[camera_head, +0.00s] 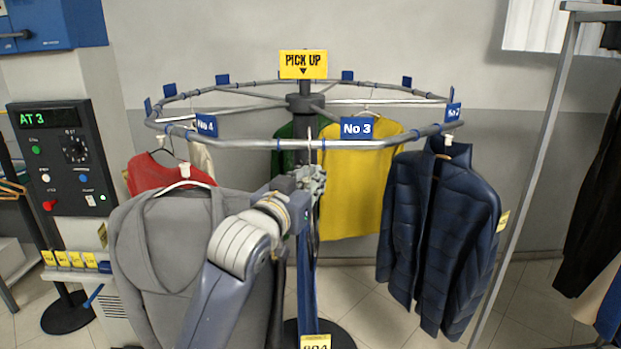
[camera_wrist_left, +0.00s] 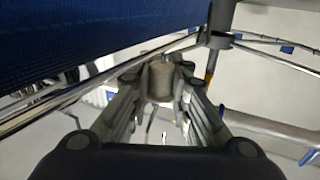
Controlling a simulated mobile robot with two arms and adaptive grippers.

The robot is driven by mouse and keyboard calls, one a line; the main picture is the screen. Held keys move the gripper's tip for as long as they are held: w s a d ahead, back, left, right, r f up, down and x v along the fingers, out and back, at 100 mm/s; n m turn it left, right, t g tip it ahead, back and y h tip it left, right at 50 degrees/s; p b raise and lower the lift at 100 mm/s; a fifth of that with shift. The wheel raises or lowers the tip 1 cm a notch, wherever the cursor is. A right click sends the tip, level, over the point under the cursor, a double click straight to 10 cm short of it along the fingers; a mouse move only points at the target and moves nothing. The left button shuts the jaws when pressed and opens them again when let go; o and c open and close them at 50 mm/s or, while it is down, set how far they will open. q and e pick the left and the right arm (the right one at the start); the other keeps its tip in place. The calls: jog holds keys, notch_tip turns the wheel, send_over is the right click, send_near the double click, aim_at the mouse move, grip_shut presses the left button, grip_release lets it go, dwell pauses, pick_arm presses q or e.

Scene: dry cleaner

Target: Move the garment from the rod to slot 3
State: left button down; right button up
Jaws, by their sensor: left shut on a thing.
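The round rail (camera_head: 270,144) carries a blue No 3 sign (camera_head: 357,128) at its front. My left gripper (camera_head: 312,182) is just below the rail, left of that sign. It is shut on a pale block (camera_wrist_left: 160,82), seen between its fingers in the left wrist view. A thin hanger hook (camera_head: 309,145) rises above the gripper to the rail; I cannot tell whether it rests on it. A blue garment (camera_head: 307,285), seen nearly edge-on, hangs below with a yellow tag (camera_head: 315,342). My arm hides part of it. My right gripper is not in view.
A grey hoodie (camera_head: 160,235) and red garment (camera_head: 165,170) hang left. A yellow shirt (camera_head: 355,185) hangs behind, and a navy puffer jacket (camera_head: 440,230) right. The control panel (camera_head: 65,155) reads AT 3. A metal stand (camera_head: 530,180) rises at the right.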

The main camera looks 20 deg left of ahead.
pick_arm(q)
jog(key=shift+w+r+m+h, duration=0.1)
jog(key=shift+w+m+h, duration=0.2)
jog(key=shift+h, duration=0.2)
jog(key=shift+w+a+p, duration=0.2)
jog(key=shift+w+a, duration=0.1)
jog(key=shift+w, duration=0.6)
jog(key=shift+w+a+p, duration=0.25)
jog(key=shift+w, duration=0.7)
jog(key=shift+w+a+p, duration=0.2)
jog(key=shift+w+a, duration=0.1)
jog(key=shift+w, duration=0.6)
jog(key=shift+f+b, duration=0.65)
jog(key=shift+f, duration=0.95)
jog(key=shift+f, duration=0.2)
jog(key=c, duration=1.3)
grip_release()
jog(key=shift+c, duration=0.2)
